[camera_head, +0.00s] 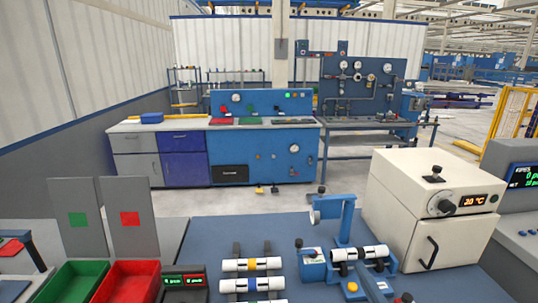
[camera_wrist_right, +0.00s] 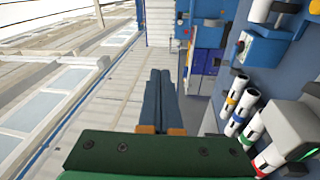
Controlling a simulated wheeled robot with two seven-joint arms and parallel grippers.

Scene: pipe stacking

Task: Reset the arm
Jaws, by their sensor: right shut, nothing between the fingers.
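My right gripper (camera_wrist_right: 160,72) shows in the right wrist view, its two dark blue fingers side by side and shut with nothing between them. It is apart from the pipes, which lie to its right in that view. In the head view, white pipes lie on a black rack, including a yellow-banded pipe (camera_head: 251,265) and a blue-banded pipe (camera_head: 252,285). Another white pipe (camera_head: 358,254) rests in a blue fixture (camera_head: 338,268). In the wrist view, a red-banded pipe (camera_wrist_right: 272,155) is partly hidden by a grey-white part. My left gripper is not in view.
A green bin (camera_head: 78,283) and a red bin (camera_head: 130,282) stand at the front left, with upright grey panels behind. A cream oven-like box (camera_head: 410,212) stands on the right of the blue table (camera_head: 215,240). A blue workbench (camera_head: 262,150) stands farther back across open floor.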

